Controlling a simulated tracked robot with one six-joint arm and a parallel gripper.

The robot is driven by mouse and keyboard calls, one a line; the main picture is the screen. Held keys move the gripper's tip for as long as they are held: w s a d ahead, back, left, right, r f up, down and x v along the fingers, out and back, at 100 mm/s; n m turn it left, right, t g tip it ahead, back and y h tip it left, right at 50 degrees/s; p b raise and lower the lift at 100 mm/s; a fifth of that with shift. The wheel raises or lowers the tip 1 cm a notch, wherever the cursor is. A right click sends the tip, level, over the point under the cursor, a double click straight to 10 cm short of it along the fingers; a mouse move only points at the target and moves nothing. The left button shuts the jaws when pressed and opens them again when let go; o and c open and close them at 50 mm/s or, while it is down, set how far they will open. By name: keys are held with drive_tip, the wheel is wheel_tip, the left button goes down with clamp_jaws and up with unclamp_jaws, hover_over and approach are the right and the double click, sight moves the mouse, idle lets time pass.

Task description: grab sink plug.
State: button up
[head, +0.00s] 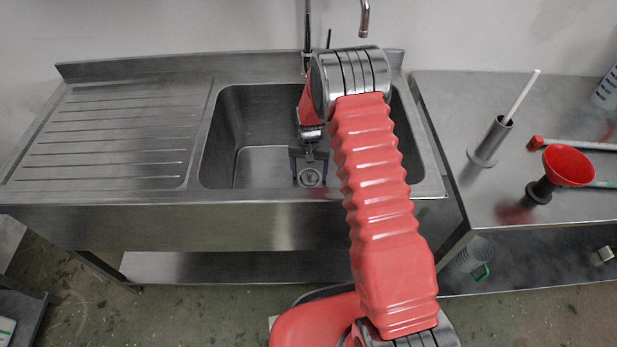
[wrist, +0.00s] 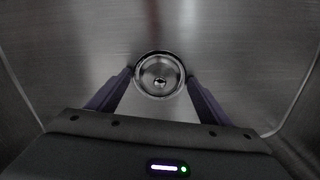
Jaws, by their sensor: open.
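In the head view the drain with the plug (head: 310,177) shows near the basin's front wall, partly behind my gripper. My gripper (wrist: 159,76) points down into the basin with its two dark fingers apart, one on each side of the drain. It also shows in the head view (head: 309,165). Nothing is between the fingers except the view of the drain; I cannot tell how high the fingertips are above it.
The steel sink (head: 272,95) has walls close around my gripper, and a tap (head: 307,30) stands behind it. A ribbed drainboard (head: 120,135) lies left.

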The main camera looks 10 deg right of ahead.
drive_tip(key=shift+c, duration=0.2)
drive_tip(key=c, duration=1.1)
